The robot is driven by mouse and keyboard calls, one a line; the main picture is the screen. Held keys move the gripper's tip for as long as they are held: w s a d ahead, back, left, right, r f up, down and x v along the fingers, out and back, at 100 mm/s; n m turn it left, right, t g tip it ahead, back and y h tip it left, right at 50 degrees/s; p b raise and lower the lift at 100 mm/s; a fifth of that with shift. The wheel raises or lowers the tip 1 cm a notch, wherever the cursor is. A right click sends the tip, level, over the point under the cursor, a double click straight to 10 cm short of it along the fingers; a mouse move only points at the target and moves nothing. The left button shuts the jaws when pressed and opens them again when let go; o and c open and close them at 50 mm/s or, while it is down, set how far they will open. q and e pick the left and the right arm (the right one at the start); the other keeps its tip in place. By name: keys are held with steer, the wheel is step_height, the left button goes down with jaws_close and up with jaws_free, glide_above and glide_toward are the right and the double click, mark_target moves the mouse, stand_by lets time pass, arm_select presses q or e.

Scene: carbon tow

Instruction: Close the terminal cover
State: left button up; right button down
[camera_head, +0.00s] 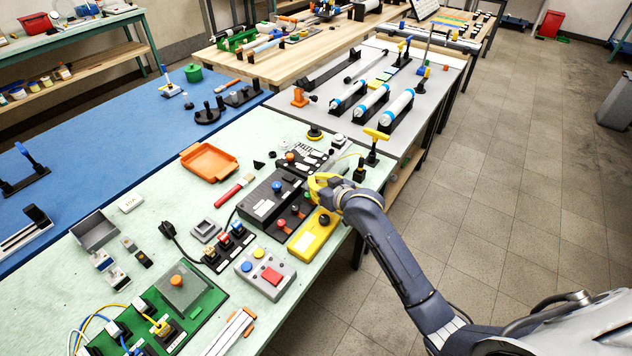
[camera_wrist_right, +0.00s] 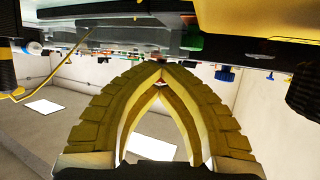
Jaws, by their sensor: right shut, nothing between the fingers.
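My right gripper (camera_head: 318,184) has yellow fingers and is over the right edge of the pale green bench, beside a black box. Its fingertips meet with nothing between them, as the right wrist view (camera_wrist_right: 162,72) shows. The black box (camera_head: 262,203) has a pale label on its flat top and red knobs at its near right. Behind the gripper is a dark terminal panel (camera_head: 297,160) with pale marked strips. I cannot tell for sure which part is the terminal cover; the gripper partly hides this area. My left gripper is not in view.
A yellow box (camera_head: 314,236) with a black knob stands just in front of the gripper. A yellow-handled post (camera_head: 375,140) stands behind it. A grey box (camera_head: 264,274) with coloured buttons and an orange tray (camera_head: 209,161) lie further left.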

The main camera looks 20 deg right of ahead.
steer(key=s+a, duration=0.3)
steer(key=a, duration=0.1)
steer(key=s+a, duration=0.4)
steer(key=a, duration=0.1)
steer(key=s+a, duration=0.3)
steer(key=a, duration=0.1)
steer(key=shift+s+a+r, duration=0.25)
steer(key=shift+s+a, duration=0.1)
steer(key=c, duration=1.3)
jaws_free()
steer(key=shift+f, duration=0.15)
steer(key=shift+o, duration=0.2)
steer(key=v, duration=1.2)
steer(key=shift+o, duration=0.3)
steer(key=shift+f, duration=0.1)
